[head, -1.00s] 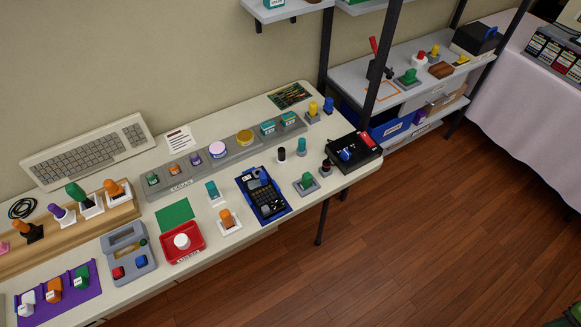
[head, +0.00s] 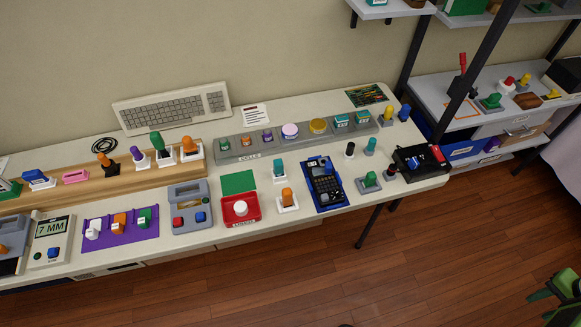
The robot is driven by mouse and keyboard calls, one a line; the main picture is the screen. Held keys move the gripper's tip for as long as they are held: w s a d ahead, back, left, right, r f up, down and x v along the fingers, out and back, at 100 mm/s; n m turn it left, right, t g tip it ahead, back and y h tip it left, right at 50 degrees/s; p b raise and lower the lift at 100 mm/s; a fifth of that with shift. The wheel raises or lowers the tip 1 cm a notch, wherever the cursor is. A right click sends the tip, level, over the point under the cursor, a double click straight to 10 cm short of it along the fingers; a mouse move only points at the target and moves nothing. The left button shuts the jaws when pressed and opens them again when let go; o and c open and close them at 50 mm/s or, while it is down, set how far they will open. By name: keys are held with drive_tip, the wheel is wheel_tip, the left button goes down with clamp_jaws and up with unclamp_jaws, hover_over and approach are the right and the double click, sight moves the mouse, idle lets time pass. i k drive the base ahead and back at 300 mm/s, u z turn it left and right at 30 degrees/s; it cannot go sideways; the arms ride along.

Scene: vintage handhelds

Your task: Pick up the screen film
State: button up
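I cannot tell which item is the screen film; no label I can read names it. A flat green sheet (head: 238,182) lies on the long table, behind a red tray (head: 252,212). A green and black part at the lower right edge, over the floor, looks like my gripper (head: 562,290). It is partly cut off by the frame and well away from the table. I cannot see whether its fingers are open or shut, and I see nothing held in it.
The long table (head: 330,225) carries a keyboard (head: 172,108), a grey multi-slot rack (head: 230,152), a purple mat (head: 105,238) and a blue tray (head: 333,203) with a dark device. A shelf unit (head: 425,85) stands at the right. The wooden floor in front is clear.

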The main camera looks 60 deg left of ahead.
sight(327, 169)
drive_tip(key=u, duration=1)
drive_tip(key=k, duration=0.2)
drive_tip(key=u, duration=2.25)
drive_tip(key=i, duration=1)
drive_tip(key=u, duration=0.35)
